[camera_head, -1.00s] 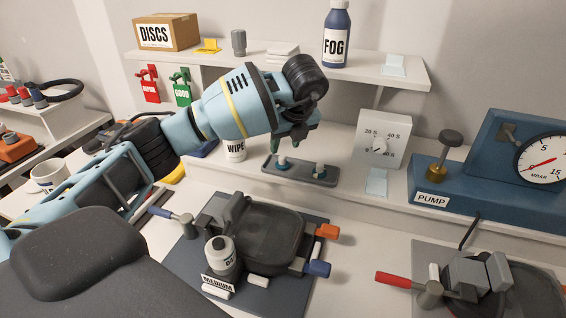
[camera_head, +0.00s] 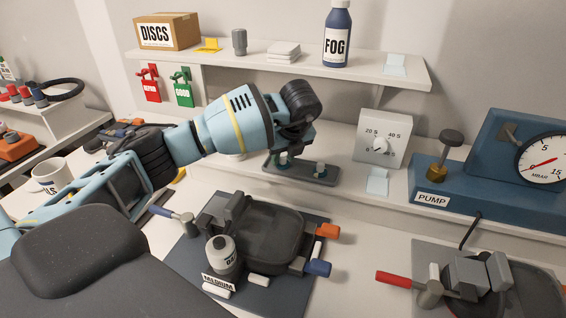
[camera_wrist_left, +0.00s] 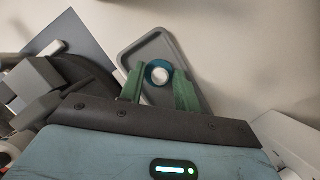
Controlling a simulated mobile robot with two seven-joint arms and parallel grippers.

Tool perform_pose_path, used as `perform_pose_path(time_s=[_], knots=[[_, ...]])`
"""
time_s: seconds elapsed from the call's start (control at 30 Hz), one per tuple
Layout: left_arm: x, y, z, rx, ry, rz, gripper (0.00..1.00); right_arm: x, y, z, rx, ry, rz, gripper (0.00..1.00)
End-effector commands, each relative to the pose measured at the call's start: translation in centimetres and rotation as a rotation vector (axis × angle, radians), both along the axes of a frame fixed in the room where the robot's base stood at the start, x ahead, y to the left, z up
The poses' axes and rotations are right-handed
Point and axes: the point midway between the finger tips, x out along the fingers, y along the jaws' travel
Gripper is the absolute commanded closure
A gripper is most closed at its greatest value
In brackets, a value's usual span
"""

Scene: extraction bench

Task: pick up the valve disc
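My left gripper (camera_head: 288,152) is down at the tray's left disc (camera_head: 283,159), which is partly hidden in the head view. In the left wrist view, a teal valve disc (camera_wrist_left: 158,73) with a white middle lies between the green fingertips of my left gripper (camera_wrist_left: 159,78). The fingers are apart on either side of it; I cannot tell whether they touch it. My right gripper is not in view.
A white timer box (camera_head: 382,138) stands right of the tray, with a blue pump (camera_head: 485,180) beyond it. A shelf (camera_head: 365,75) runs above. In front lies a dark fixture (camera_head: 262,235) with clamps and a small bottle (camera_head: 222,255).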

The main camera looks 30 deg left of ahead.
Motion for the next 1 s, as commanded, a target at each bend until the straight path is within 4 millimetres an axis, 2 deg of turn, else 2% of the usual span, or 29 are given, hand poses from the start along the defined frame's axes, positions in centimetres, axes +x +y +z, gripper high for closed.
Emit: perform_pose_path(time_s=[0.03, 0.2, 0.23, 0.67, 0.83, 0.93, 1.0], knots=[[0.0, 0.0, 0.0, 0.000, 0.000, 0.000, 0.77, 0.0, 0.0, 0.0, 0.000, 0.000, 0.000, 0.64], [0.0, 0.0, 0.0, 0.000, 0.000, 0.000, 0.99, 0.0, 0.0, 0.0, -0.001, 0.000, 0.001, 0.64], [0.0, 0.0, 0.0, 0.000, 0.000, 0.000, 1.00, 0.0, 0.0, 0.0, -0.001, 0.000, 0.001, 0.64], [0.0, 0.0, 0.4, -0.001, 0.000, 0.000, 1.00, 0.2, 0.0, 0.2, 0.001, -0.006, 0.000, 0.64], [0.0, 0.0, 1.9, -0.002, -0.001, 0.001, 1.00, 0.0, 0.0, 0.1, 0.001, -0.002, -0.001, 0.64], [0.1, 0.0, 3.5, -0.002, -0.002, 0.001, 1.00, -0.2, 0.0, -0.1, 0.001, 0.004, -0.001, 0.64], [-1.0, 0.5, 3.7, 0.000, 0.001, 0.000, 1.00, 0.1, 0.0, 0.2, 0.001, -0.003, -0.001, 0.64]])
